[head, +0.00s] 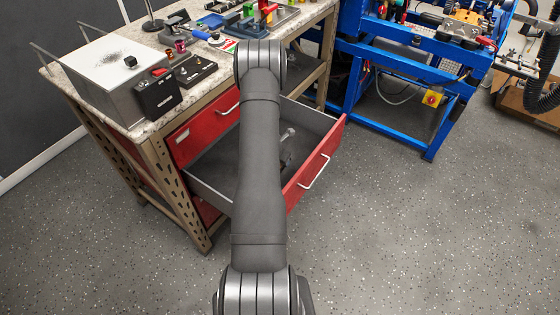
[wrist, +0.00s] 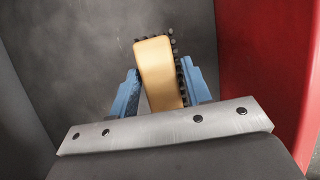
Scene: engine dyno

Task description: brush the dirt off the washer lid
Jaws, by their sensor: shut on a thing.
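The washer lid (head: 110,53) is the pale top of a grey box at the left of the bench in the head view. A patch of dark specks lies on it, beside a small black knob. In the wrist view my gripper (wrist: 160,75) has its blue fingers shut on a brush (wrist: 158,68), a tan block with dark bristles along its right side and far end. The brush is in or just over the open drawer (head: 208,177); I cannot tell whether it touches the floor. My arm hides the gripper and brush in the head view.
The drawer's red front (head: 313,165) stands close to the right of the gripper, also in the wrist view (wrist: 270,70). A small silver item (head: 288,133) shows in the drawer. A black control box (head: 157,94) stands before the washer. A blue frame (head: 425,75) stands at right.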

